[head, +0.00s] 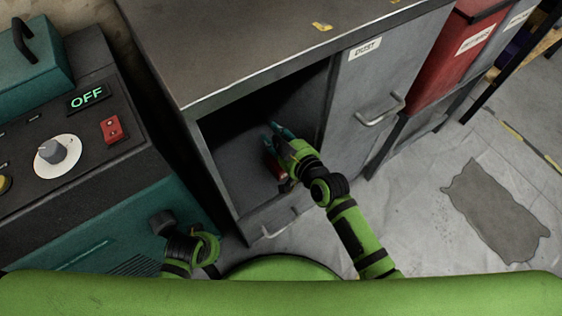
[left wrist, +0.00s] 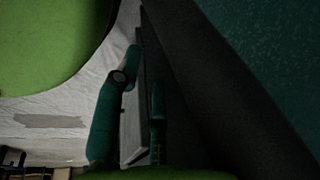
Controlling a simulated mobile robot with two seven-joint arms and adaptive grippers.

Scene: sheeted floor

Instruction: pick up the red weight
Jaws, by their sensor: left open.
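The red weight (head: 279,172) lies inside the open compartment of the grey cabinet (head: 228,160), near its front. It is small in the head view and partly covered by my right gripper (head: 274,134). My right gripper reaches into the compartment above it, with its teal fingers apart and pointing inward; I cannot tell whether it touches the weight. My left gripper (left wrist: 144,70) is open in the left wrist view, with nothing seen between its fingers. In the head view the left arm is low beside the teal machine, and its fingers are hard to make out.
A teal machine (head: 120,215) with an OFF display, a dial and a red switch stands at the left.

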